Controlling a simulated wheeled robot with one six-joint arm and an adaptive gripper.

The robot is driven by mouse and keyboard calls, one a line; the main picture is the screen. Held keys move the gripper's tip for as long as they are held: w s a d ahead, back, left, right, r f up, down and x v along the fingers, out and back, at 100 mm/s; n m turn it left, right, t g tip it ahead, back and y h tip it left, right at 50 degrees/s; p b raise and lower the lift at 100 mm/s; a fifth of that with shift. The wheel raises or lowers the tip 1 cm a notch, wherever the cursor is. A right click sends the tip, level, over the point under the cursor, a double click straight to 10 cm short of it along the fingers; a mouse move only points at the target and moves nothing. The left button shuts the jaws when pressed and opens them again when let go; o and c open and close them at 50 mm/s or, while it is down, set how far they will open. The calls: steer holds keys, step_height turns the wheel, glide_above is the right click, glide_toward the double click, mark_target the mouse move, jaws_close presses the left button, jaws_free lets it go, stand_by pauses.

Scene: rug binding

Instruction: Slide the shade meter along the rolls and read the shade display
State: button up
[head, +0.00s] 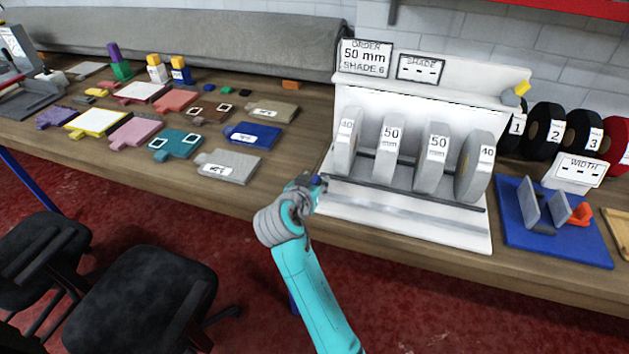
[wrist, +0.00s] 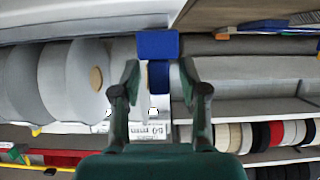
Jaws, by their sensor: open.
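My gripper (head: 306,182) is open at the left end of the dark rail (head: 400,192) in front of the rolls. A small blue piece (head: 317,180) shows at its tip, perhaps the shade meter. In the wrist view, the blue piece (wrist: 158,44) lies between and just beyond my open fingers (wrist: 160,80); contact cannot be told. Grey rolls stand in the white rack (head: 480,118), labelled 40 (head: 346,145), 50 (head: 390,150), 50 (head: 433,158) and 40 (head: 475,165) from left to right. The shade display (head: 421,69) shows only dashes. The order sign (head: 365,59) reads 50 mm, shade 6.
Right of the rack, a blue base (head: 590,247) carries grey plates and an orange piece, below a width display (head: 577,170) showing dashes. Black and red rolls (head: 545,130) stand behind. Several coloured sample pieces (head: 175,143) cover the table's left. Chairs (head: 140,295) stand in front.

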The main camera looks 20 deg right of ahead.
steer(key=shift+w, duration=0.1)
jaws_close()
steer(key=shift+d, duration=0.1)
steer(key=s+d, duration=0.3)
steer(key=d, duration=0.1)
steer(key=s+d, duration=0.3)
steer(key=d, duration=0.1)
steer(key=s+d, duration=0.3)
steer(key=d, duration=0.1)
steer(key=shift+s+d, duration=0.25)
steer(key=shift+d, duration=0.15)
jaws_free()
steer(key=v, duration=1.2)
